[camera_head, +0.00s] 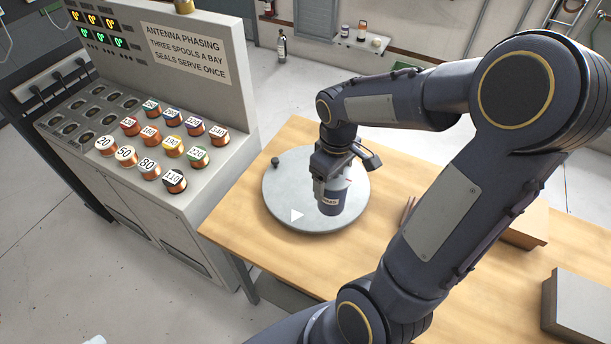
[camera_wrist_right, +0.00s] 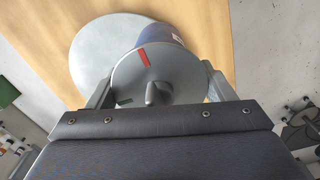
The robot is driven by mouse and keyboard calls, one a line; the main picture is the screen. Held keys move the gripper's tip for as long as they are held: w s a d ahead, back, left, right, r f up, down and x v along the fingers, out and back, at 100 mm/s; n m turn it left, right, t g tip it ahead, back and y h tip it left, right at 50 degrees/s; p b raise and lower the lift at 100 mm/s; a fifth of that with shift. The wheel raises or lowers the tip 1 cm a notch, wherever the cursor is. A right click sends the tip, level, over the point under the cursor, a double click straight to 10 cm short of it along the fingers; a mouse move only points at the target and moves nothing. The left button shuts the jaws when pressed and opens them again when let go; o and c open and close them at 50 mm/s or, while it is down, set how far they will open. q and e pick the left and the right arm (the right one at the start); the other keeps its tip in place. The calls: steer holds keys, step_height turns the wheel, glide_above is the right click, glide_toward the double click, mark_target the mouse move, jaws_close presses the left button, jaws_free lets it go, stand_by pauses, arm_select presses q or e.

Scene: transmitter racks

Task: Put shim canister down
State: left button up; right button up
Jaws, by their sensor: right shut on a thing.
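The shim canister (camera_head: 332,199) is a dark blue cylinder with a white label, over the round grey plate on the wooden table. My right gripper (camera_head: 331,178) is shut on it from above. In the right wrist view the canister's grey lid (camera_wrist_right: 155,75), with a red mark and a knob, sits between the two fingers of my right gripper (camera_wrist_right: 153,92). The canister looks upright; whether its base touches the plate I cannot tell. The round grey plate (camera_head: 285,208) has a white triangle mark and a small dark knob at its edge. My left gripper is out of view.
A grey console (camera_head: 185,195) with numbered copper spools and an "Antenna phasing" panel stands left of the table. The wooden table (camera_head: 300,265) has bare room in front of the plate. A grey box (camera_head: 578,310) is at the right, and a bottle (camera_head: 282,46) stands on the floor behind.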

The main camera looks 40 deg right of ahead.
steer(key=w+d+f+b, duration=0.2)
steer(key=w+f+b, duration=0.5)
steer(key=w+f, duration=0.4)
steer(key=shift+f, duration=0.4)
steer(key=shift+d, duration=0.1)
steer(key=shift+f, duration=0.15)
steer(key=o, duration=1.2)
steer(key=shift+s, duration=0.1)
steer(key=shift+o, duration=0.2)
